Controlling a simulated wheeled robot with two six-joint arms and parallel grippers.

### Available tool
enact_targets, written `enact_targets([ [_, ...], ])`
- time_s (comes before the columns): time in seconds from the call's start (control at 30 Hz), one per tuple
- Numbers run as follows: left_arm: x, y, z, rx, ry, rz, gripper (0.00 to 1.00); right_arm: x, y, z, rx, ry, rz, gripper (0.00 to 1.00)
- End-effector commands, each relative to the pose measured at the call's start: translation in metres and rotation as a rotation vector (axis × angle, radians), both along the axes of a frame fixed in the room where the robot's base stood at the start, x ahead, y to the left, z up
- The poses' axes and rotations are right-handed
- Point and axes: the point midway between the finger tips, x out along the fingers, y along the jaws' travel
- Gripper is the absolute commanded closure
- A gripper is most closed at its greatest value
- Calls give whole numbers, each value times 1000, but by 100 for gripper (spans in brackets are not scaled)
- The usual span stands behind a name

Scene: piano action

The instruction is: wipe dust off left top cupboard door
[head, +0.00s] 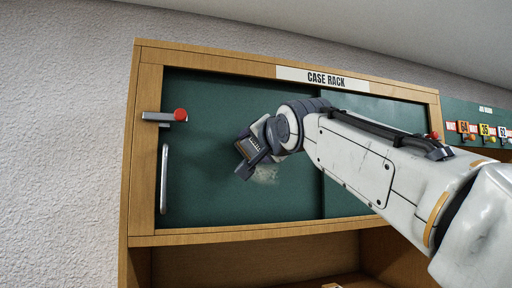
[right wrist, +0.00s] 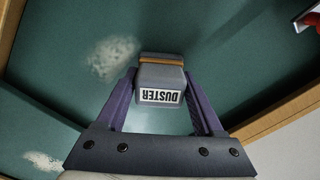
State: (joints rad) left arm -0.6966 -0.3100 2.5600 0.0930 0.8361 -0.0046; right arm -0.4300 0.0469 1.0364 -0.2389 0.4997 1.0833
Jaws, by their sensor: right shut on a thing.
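The left top cupboard door (head: 215,100) is a dark green panel in a wooden frame, and it looks closed. A pale dust patch (head: 266,174) lies on its lower right part, just below my right gripper (head: 254,155). My right gripper is shut on a grey duster (right wrist: 161,78) with a white label, held in front of the door. In the right wrist view a dust patch (right wrist: 115,58) shows beside the duster, and a second pale patch (right wrist: 42,161) lies at the lower left. I cannot tell whether the duster touches the door. My left gripper is not in view.
A vertical handle (head: 164,180) and a latch with a red knob (head: 180,114) stick out near the door's left edge. The right green door (head: 375,105) is partly behind my right arm. An open shelf (head: 250,260) lies below. Small numbered tags (head: 485,131) hang at far right.

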Motion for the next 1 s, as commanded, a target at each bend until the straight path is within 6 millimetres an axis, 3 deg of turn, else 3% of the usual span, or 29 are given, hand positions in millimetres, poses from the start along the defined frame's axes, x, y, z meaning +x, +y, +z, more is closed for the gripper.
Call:
enact_targets([
  [0.6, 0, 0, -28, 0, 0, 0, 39, -51, -17, -1, 0, -4, 0, 75],
  [1.0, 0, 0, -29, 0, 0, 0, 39, -58, -19, 1, 0, -2, -1, 75],
])
